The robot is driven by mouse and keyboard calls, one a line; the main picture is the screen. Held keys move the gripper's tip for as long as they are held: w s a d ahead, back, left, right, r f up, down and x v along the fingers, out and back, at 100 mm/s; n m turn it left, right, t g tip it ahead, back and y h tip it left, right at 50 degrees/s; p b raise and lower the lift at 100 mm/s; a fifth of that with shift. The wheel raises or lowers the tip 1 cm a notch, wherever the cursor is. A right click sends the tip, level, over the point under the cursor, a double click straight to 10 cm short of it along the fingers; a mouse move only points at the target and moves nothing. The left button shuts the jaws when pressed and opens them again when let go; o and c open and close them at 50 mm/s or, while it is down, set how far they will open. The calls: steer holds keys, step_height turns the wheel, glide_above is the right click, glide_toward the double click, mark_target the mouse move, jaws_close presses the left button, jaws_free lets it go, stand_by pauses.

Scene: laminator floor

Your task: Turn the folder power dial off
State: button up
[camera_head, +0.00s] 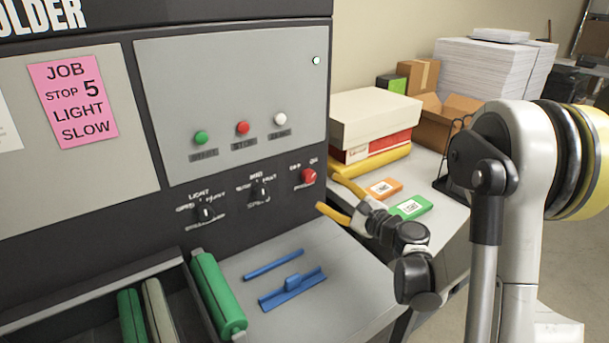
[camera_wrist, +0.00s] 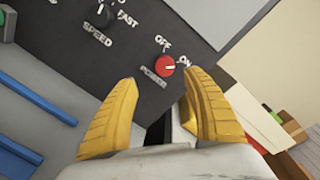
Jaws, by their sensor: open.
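The folder's red power dial (camera_head: 309,176) is on the dark lower panel, at the right of the row of knobs. In the wrist view the red dial (camera_wrist: 165,66) sits below the words OFF and ON, with POWER written under it. Its pale pointer mark points toward the ON side. My gripper (camera_head: 326,192) has yellow fingers and is just below and right of the dial. In the wrist view my gripper (camera_wrist: 157,90) is open and empty, its fingertips on either side below the dial, which appears untouched.
The black speed knob (camera_wrist: 105,14) is left of the dial. Green (camera_head: 201,137), red (camera_head: 243,128) and white (camera_head: 280,118) buttons are above. Blue guides (camera_head: 292,289) lie on the grey tray below. Boxes (camera_head: 374,117) and labelled packs (camera_head: 410,208) stand on the table at right.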

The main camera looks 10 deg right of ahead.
mark_target(312, 178)
steer(key=shift+m+t, duration=0.4)
steer(key=shift+m, duration=0.2)
steer(key=x, duration=0.3)
steer(key=b+x, duration=0.1)
steer(key=x, duration=0.3)
steer(key=d+b+x, duration=0.1)
steer(key=x, duration=0.2)
steer(key=shift+w+a+f, duration=0.1)
steer(key=shift+w+f, duration=0.15)
steer(key=shift+w, duration=0.3)
steer(key=shift+c, duration=0.2)
steer(key=c, duration=1.1)
